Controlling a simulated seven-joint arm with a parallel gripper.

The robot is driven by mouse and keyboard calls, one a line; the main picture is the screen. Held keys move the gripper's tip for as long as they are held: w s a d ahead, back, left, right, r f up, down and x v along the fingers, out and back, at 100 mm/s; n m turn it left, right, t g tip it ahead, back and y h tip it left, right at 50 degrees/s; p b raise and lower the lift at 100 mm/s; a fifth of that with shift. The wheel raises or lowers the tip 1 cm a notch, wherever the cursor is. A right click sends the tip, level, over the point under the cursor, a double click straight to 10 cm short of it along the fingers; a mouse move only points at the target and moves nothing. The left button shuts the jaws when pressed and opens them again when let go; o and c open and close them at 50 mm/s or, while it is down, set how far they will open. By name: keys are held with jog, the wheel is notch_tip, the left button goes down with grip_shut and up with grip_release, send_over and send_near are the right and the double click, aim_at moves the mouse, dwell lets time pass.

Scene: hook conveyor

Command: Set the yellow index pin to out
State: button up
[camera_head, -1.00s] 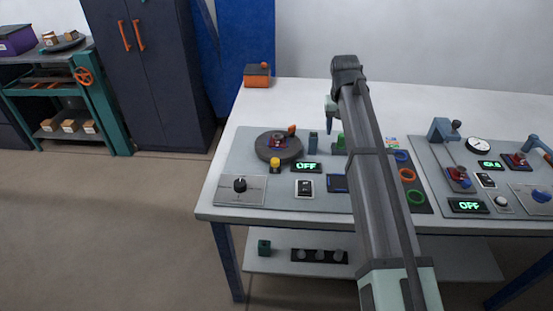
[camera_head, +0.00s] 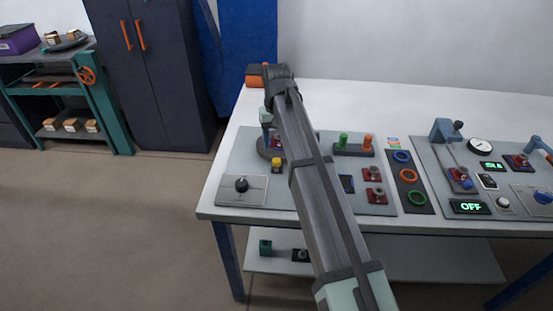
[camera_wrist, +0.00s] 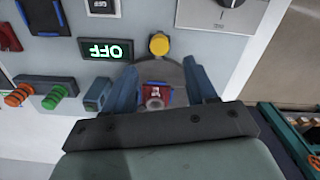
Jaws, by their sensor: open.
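The yellow index pin (camera_head: 276,163) is a round yellow knob on the grey panel, at the near edge of a dark round turntable (camera_head: 264,148). In the wrist view the yellow pin (camera_wrist: 159,43) shows from above, just beyond my fingertips. My gripper (camera_wrist: 161,76) is open over the turntable, its two blue fingers apart. Between them lies a red and blue block with a metal peg (camera_wrist: 153,98) on the turntable. Nothing is between the fingers at the pin. In the head view my arm hides most of the gripper and part of the turntable.
A green OFF display (camera_wrist: 106,49) sits beside the pin, and a black dial (camera_head: 241,185) is at the panel's near left. Green and orange pegs (camera_wrist: 54,97) stand on a holder. An orange box (camera_head: 254,77) is at the table's back left.

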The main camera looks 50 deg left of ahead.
aim_at(277, 160)
notch_tip(277, 160, down, 8)
jog(key=shift+f, duration=0.25)
jog(key=shift+c, duration=0.2)
grip_shut()
dwell(0.5)
